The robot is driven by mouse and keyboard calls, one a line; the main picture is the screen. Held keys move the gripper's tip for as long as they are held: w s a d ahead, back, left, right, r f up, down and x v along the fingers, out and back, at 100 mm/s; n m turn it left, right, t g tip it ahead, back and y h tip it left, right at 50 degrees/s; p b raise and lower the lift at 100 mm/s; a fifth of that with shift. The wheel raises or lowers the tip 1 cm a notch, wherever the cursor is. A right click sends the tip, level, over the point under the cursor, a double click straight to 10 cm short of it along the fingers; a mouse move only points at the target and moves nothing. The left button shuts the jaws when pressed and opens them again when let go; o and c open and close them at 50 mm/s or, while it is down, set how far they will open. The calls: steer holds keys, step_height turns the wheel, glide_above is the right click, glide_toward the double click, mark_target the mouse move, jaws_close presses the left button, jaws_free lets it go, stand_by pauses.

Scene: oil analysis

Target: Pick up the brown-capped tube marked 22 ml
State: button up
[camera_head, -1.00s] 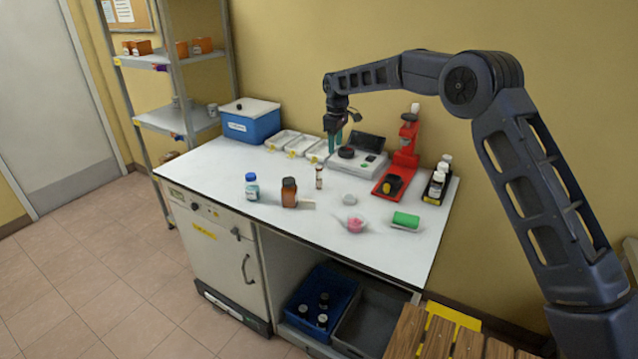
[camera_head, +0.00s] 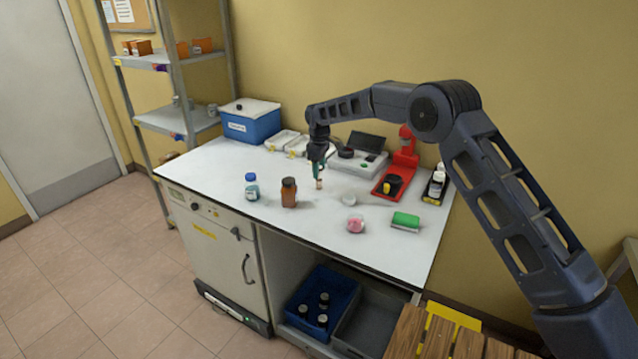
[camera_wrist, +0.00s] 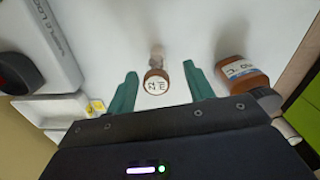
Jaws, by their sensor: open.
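The brown-capped tube (camera_wrist: 156,84) stands on the white bench, seen from above in the wrist view. Its round label lies toward the camera; the writing looks like "22" with smaller letters. My gripper (camera_wrist: 160,92) is open, with one green finger on each side of the tube and gaps between. In the head view, my gripper (camera_head: 319,176) points down over the tube (camera_head: 319,184), whose upper part is hidden by the fingers.
A brown bottle (camera_head: 289,192) stands close by; it also shows right of the fingers in the wrist view (camera_wrist: 240,75). A blue-capped bottle (camera_head: 251,187), pink dish (camera_head: 355,224), green sponge (camera_head: 406,221), scale (camera_head: 372,168) and red stand (camera_head: 397,178) surround the area.

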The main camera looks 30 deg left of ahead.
steer(key=f, duration=0.4)
steer(key=shift+w+a+f, duration=0.1)
steer(key=shift+w+f, duration=0.15)
steer(key=shift+f, duration=0.05)
steer(key=c, duration=1.1)
